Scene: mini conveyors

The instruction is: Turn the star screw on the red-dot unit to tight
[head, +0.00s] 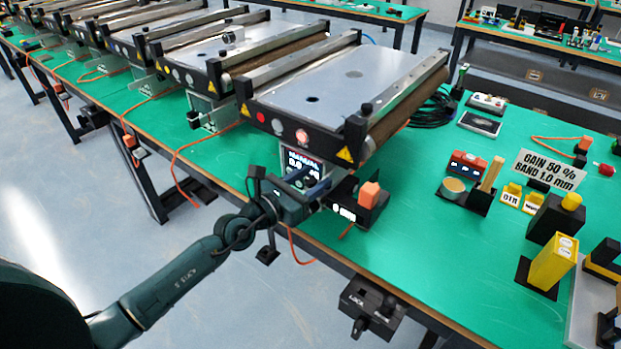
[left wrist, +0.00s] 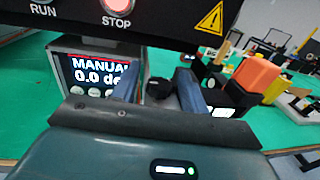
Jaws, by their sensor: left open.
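The nearest mini conveyor (head: 330,85) has a red dot (head: 260,117) on its dark front rail, left of a lit STOP button (head: 302,135). Its control box under the rail has a screen (head: 300,163), reading MANUAL 0.0 in the left wrist view (left wrist: 95,75). My left gripper (head: 312,186) is in front of this box, below the rail. Its two blue-grey fingers (left wrist: 160,90) are open. A dark knob (left wrist: 158,87), likely the star screw, shows between them with small gaps visible; its star shape and depth relative to the fingertips cannot be told.
A black holder (head: 345,208) with an orange block (head: 369,194) stands close right of my left gripper. The conveyor's rail is just above. Another conveyor (head: 225,50) stands to the left. Blocks, a yellow stand (head: 552,262) and a sign (head: 548,172) occupy the green bench at right.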

